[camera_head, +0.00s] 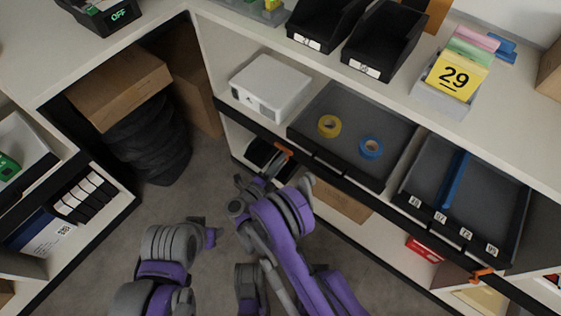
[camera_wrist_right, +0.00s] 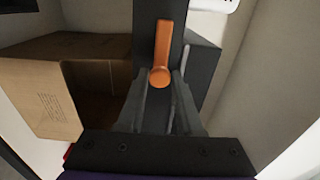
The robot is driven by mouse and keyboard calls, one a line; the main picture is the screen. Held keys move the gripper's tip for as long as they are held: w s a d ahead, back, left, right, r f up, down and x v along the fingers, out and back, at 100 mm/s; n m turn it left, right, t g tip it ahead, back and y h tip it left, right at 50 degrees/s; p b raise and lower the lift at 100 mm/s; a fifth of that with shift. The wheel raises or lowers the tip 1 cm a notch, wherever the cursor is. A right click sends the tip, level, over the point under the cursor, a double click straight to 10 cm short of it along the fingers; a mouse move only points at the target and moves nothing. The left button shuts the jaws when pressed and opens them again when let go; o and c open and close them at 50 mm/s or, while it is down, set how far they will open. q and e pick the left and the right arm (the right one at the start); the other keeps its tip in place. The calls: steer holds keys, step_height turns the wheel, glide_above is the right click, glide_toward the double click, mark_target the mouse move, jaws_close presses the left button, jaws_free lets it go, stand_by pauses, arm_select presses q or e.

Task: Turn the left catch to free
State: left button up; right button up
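The left catch (camera_head: 284,149) is a small orange lever on the dark front edge of the shelf. In the right wrist view the catch (camera_wrist_right: 164,45) has its round end at the bottom and its lever pointing up. My right gripper (camera_head: 268,169) is just below the catch in the head view. In the right wrist view its two fingers (camera_wrist_right: 161,88) stand apart with a gap between them, close to the round end; whether they touch it is unclear. My left gripper (camera_head: 208,236) hangs over the floor at lower left; its fingers are not clear.
A second orange catch (camera_head: 483,273) is on the same edge at the far right. Above the edge are a white box (camera_head: 270,84), a dark tray (camera_head: 345,115) with tape rolls, and a divided tray (camera_head: 500,185). A carton (camera_head: 120,85) rests on dark stacked rings at left.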

steer(key=o, duration=0.4)
steer(key=p+v, duration=0.1)
steer(key=v, duration=1)
steer(key=shift+p, duration=0.4)
